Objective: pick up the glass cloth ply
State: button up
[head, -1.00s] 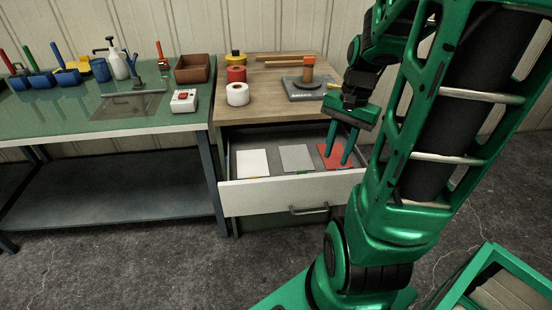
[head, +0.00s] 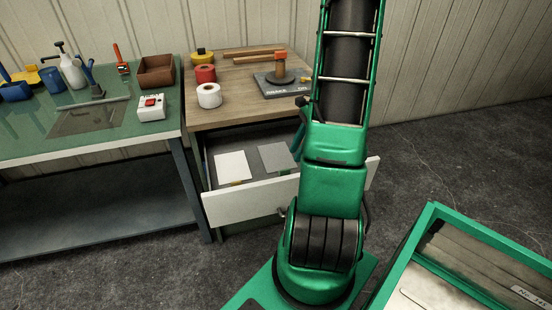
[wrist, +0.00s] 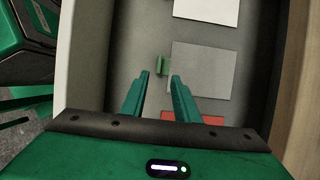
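Flat sheets lie in the open drawer (head: 248,206): a white sheet (head: 233,167) at left and a grey sheet (head: 275,157) beside it. A red sheet (wrist: 205,120) shows partly in the wrist view, behind my gripper's housing. I cannot tell from any label which is the glass cloth ply. My gripper (wrist: 160,77) is open and empty over the drawer. Its fingertips point at a small green tab (wrist: 162,65) beside the grey sheet (wrist: 200,70); contact cannot be told. The white sheet also shows in the wrist view (wrist: 207,10). In the head view my arm hides most of the gripper.
The drawer's front wall (wrist: 85,60) runs close beside my gripper. A green bench (head: 100,135) stands at left. A green-framed bin (head: 450,260) is at lower right.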

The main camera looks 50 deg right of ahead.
aim_at(287, 170)
jog(key=x, duration=0.2)
jog(key=shift+w+a+f, duration=0.15)
jog(key=shift+a+f, duration=0.05)
jog(key=shift+a, duration=0.05)
jog(key=shift+x, duration=2.55)
grip_shut()
